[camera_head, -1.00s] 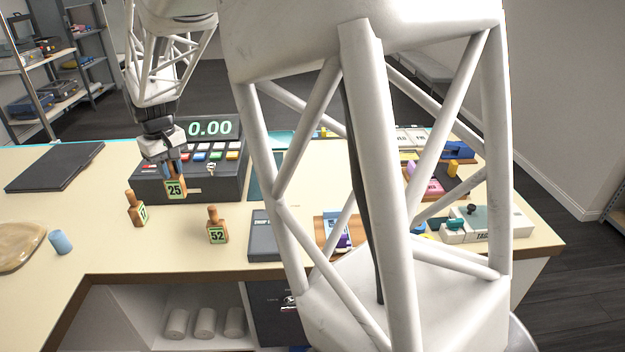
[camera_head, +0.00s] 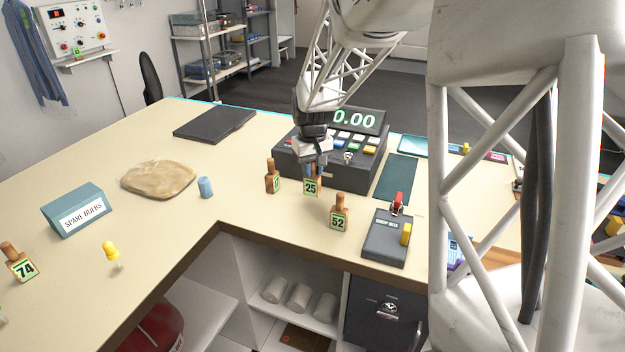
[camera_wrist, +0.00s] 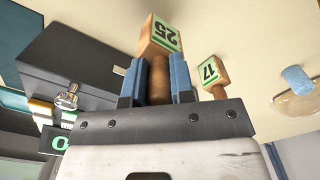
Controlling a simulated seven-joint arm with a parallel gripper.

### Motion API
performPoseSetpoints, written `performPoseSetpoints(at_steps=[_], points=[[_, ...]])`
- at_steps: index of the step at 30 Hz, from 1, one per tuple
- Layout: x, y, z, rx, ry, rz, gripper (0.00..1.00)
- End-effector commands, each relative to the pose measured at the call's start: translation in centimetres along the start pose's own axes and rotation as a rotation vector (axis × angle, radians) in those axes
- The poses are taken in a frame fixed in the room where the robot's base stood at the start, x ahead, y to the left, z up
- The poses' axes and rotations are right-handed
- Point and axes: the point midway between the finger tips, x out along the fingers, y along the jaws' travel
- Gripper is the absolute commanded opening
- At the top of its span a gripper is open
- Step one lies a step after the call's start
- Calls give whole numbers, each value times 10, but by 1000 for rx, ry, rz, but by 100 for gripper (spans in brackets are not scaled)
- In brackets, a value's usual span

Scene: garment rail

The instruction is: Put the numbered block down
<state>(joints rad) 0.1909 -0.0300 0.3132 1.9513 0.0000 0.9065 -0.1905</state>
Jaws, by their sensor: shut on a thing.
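The numbered block 25 (camera_head: 312,187) is a wooden block with a green number label and a peg handle. My gripper (camera_head: 313,166) is shut on its peg, in front of the cash register. In the wrist view the block (camera_wrist: 161,37) shows beyond the two blue fingers (camera_wrist: 157,82), with the peg between them. Its base is at or just above the counter; I cannot tell whether it touches. Block 52 (camera_head: 339,215) stands upright to the lower right. Block 17 (camera_wrist: 209,70) stands beside block 25, to its left in the head view (camera_head: 272,178).
The cash register (camera_head: 326,168) stands right behind the block. A dark box (camera_head: 386,240) lies to the right of block 52. A blue cylinder (camera_head: 206,188), block 74 (camera_head: 22,265) and a spare bulbs box (camera_head: 77,211) are on the left. The counter's front edge is near.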

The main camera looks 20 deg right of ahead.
Motion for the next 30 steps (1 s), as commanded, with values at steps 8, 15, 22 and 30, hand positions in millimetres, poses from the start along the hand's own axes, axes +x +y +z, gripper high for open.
performPoseSetpoints(at_steps=[8,15,22,30], points=[[4,0,0,0,-1,0,0],[28,0,1,0,-2,0,0],[38,0,0,0,0,0,0],[39,0,0,0,-1,0,0]])
